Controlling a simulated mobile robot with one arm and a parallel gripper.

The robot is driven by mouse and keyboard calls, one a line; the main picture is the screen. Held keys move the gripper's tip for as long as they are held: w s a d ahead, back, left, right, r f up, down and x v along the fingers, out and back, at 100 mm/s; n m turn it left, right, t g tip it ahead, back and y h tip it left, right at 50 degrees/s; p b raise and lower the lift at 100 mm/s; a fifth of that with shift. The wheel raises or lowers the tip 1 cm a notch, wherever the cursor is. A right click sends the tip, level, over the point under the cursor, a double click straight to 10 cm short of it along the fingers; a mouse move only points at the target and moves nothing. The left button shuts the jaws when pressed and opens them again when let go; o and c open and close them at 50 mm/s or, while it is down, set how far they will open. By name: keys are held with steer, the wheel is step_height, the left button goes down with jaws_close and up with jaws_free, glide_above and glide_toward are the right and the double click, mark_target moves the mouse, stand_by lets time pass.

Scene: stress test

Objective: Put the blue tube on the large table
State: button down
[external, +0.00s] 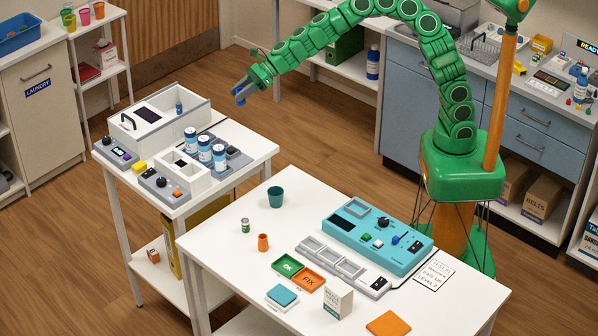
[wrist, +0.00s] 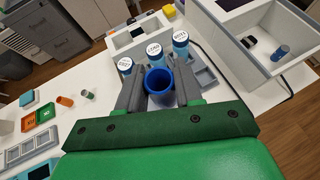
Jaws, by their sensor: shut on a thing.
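In the wrist view the tube's open round mouth faces the camera between the two grey fingers (wrist: 160,98). In the external view only a small blue part of the tube (external: 241,101) shows at the fingertips. The large white table (external: 222,241) stands at the front, to the right of the smaller one. Its surface is also visible at the left of the wrist view (wrist: 95,120).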

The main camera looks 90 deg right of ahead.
steer(key=s+a+m+t+h, duration=0.1)
steer(key=s+a+m+h, duration=0.3)
steer(key=s+a, duration=0.65)
steer(key=s+a+m+h, duration=0.35)
steer(key=s+a, duration=0.45)
steer(key=a, duration=0.6)
step_height(320, 180, down, 13)
steer(key=shift+r, duration=2.4)
steer(key=w+a+f+n+g+y, duration=0.2)
steer(key=w+a+n+y, duration=0.3)
steer(key=w+n+y, duration=0.5)
steer(key=shift+a+f+n+g+y, duration=0.25)
steer(key=shift+f+n+g+y, duration=0.1)
steer(key=shift+n+g, duration=0.25)
